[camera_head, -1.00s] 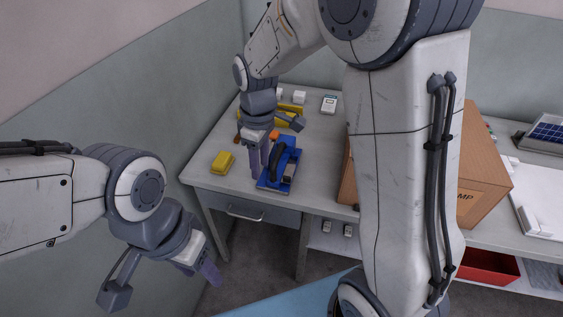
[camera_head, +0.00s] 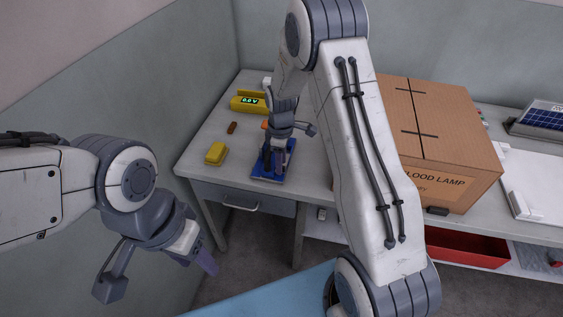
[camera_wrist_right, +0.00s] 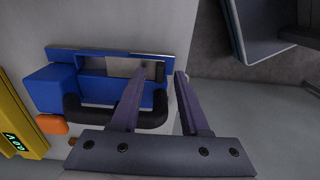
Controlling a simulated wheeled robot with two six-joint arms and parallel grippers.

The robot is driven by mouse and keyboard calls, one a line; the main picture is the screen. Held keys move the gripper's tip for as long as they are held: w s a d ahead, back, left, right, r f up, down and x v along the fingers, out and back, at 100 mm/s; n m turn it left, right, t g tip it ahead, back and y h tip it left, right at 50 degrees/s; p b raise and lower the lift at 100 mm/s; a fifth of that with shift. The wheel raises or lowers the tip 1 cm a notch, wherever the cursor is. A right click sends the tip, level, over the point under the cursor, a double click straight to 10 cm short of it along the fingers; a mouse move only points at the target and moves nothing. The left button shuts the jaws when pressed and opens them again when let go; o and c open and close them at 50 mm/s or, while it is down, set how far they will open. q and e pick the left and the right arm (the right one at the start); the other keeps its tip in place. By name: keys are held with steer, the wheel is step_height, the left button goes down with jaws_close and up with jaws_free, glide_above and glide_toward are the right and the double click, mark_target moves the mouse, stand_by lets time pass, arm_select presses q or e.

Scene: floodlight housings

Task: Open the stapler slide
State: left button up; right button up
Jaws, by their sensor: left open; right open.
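The blue stapler (camera_head: 262,171) lies on the grey desk near its front edge. The right wrist view shows its blue body (camera_wrist_right: 50,92), black handle and a light metal strip along the slide. My right gripper (camera_head: 273,166) is open above the stapler and partly hides it in the head view. In the right wrist view, one finger of my right gripper (camera_wrist_right: 161,76) crosses over the stapler's body and the other is just past its right end; contact cannot be told. My left gripper (camera_head: 203,262) hangs away from the desk at the lower left, open and empty.
A yellow block (camera_head: 216,153) and a small brown piece (camera_head: 232,127) lie left of the stapler. A yellow meter (camera_head: 250,104) with a green display stands behind. A large cardboard box (camera_head: 455,140) is to the right, partly behind my right arm. A red bin (camera_head: 470,249) sits below.

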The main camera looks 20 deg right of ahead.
steer(key=shift+f, duration=0.35)
jaws_close()
stand_by(1.2)
